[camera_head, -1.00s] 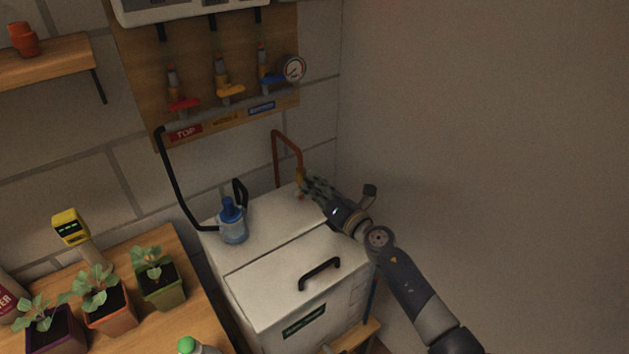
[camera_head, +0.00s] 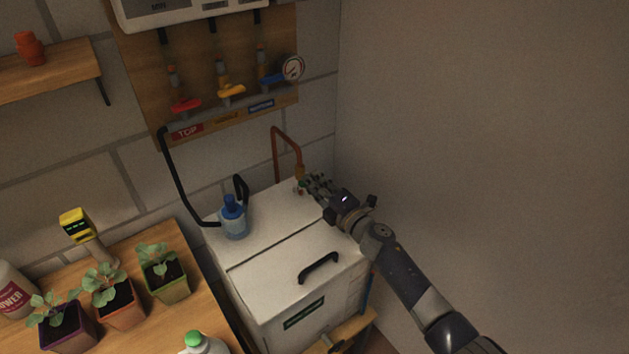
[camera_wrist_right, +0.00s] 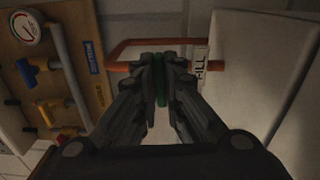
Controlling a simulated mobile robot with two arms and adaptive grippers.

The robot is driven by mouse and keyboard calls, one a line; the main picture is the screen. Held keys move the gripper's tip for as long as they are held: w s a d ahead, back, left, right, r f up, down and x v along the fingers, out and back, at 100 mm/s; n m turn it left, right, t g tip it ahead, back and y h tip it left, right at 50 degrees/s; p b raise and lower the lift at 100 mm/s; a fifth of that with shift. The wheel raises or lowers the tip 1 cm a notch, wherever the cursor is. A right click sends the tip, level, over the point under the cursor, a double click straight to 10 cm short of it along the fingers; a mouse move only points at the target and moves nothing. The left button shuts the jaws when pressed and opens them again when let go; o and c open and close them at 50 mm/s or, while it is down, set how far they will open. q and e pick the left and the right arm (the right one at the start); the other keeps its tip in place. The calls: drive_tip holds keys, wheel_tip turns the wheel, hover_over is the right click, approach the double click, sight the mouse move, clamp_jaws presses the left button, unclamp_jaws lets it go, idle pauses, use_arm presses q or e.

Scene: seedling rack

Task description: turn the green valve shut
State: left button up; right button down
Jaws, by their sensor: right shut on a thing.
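The green valve (camera_wrist_right: 161,82) sits on the copper pipe (camera_wrist_right: 125,46), which runs down to the top of the white tank. In the right wrist view it stands between the fingertips of my right gripper (camera_wrist_right: 163,75), which is shut on it. In the head view the right gripper (camera_head: 310,184) reaches in from the right over the tank's back right corner. Only a little green of the valve shows there, mostly hidden by the fingers. The left gripper is not in view.
The white tank (camera_head: 270,270) has a black handle (camera_head: 319,267) and a blue-capped bottle (camera_head: 234,220) on top. Red, yellow and blue valves (camera_head: 185,104) are on the wall board behind. Potted seedlings (camera_head: 117,305) stand on the wooden bench at left. A bare wall is at right.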

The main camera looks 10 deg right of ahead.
drive_tip(key=shift+m, duration=0.4)
drive_tip(key=c, duration=1.7)
unclamp_jaws()
drive_tip(key=shift+s, duration=0.1)
drive_tip(key=v, duration=1.2)
drive_tip(key=shift+f, duration=0.1)
drive_tip(key=shift+d, duration=0.1)
